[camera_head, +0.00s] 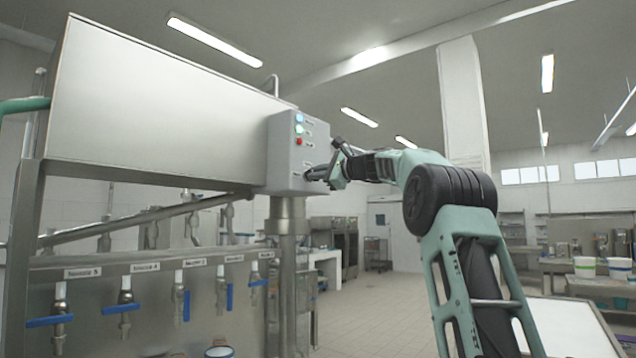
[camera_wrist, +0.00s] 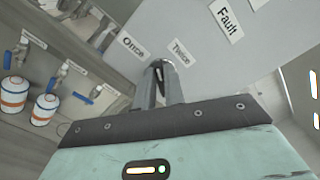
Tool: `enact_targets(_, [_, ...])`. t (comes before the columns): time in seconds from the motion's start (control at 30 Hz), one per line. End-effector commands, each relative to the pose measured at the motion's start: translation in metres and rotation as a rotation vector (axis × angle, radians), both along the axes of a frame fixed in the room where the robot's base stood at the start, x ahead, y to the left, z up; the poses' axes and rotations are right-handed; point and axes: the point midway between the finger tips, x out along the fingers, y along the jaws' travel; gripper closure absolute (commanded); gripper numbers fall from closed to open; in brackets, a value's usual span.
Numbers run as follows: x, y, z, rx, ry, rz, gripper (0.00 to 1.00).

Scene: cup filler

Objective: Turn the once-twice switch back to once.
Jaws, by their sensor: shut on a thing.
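The grey control box (camera_head: 287,153) hangs at the right end of the steel filler, with coloured lights and a button on its front. In the wrist view its panel (camera_wrist: 205,60) shows the labels Once (camera_wrist: 133,46), Twice (camera_wrist: 182,52) and Fault (camera_wrist: 227,18). The once-twice switch (camera_wrist: 158,66) is a dark knob just below the Once and Twice labels. My gripper (camera_wrist: 160,82) is shut on the switch, its fingers covering most of it. Which label the knob points to is hard to tell. In the head view my gripper (camera_head: 322,174) reaches the lower part of the box front.
Several nozzles with blue-handled valves (camera_head: 122,308) line the filler's lower rail (camera_head: 100,262). White cups with orange bands (camera_wrist: 14,95) stand below them in the wrist view. A steel post (camera_head: 288,225) carries the box. The tiled floor (camera_head: 385,300) in front is clear.

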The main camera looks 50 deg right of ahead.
Motion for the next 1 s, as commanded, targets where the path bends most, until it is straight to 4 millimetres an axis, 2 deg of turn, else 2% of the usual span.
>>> enact_targets(0.03, [0.0002, 0.0003, -0.0051, -0.045, -0.004, 0.001, 1.0])
enact_targets(0.5, [0.0002, 0.0016, -0.0077, -0.422, -0.032, 0.001, 1.0])
enact_targets(1.0, [0.0002, 0.0021, -0.008, -0.569, -0.041, 0.003, 1.0])
